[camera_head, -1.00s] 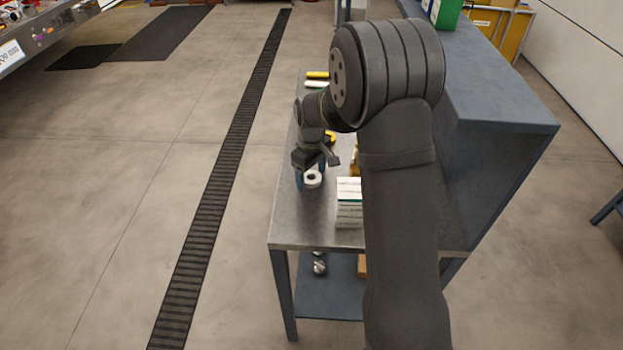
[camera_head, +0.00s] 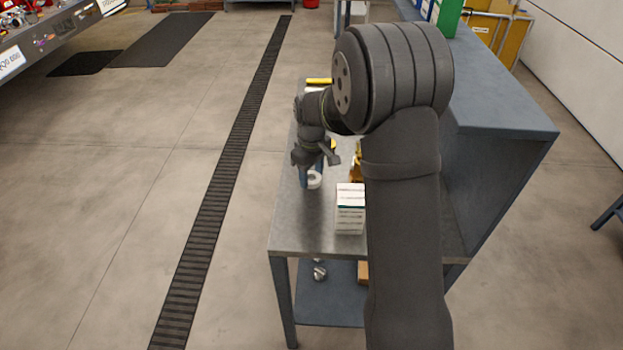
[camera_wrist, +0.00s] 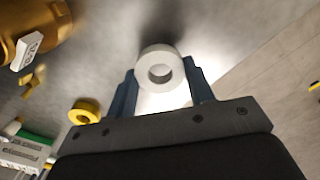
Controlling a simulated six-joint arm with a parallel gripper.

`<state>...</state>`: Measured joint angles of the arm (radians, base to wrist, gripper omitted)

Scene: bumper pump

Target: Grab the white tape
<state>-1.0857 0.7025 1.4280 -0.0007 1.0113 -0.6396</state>
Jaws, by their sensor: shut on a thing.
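The white tape (camera_wrist: 144,54) is a roll with a round hole, seen between the two blue fingers of my gripper (camera_wrist: 161,85) in the wrist view. The fingers are on either side of the roll, and my gripper is shut on it. In the head view the white tape (camera_head: 315,180) shows partly behind a finger of my gripper (camera_head: 311,177), over the metal worktop. I cannot tell whether the roll still touches the worktop.
A white box (camera_head: 350,208) stands on the worktop (camera_head: 300,238) close to the right of my gripper. A yellow tape roll (camera_wrist: 85,111) and a large gold-coloured object (camera_wrist: 28,22) lie to the left in the wrist view. A raised grey-blue shelf (camera_head: 500,105) bounds the right side.

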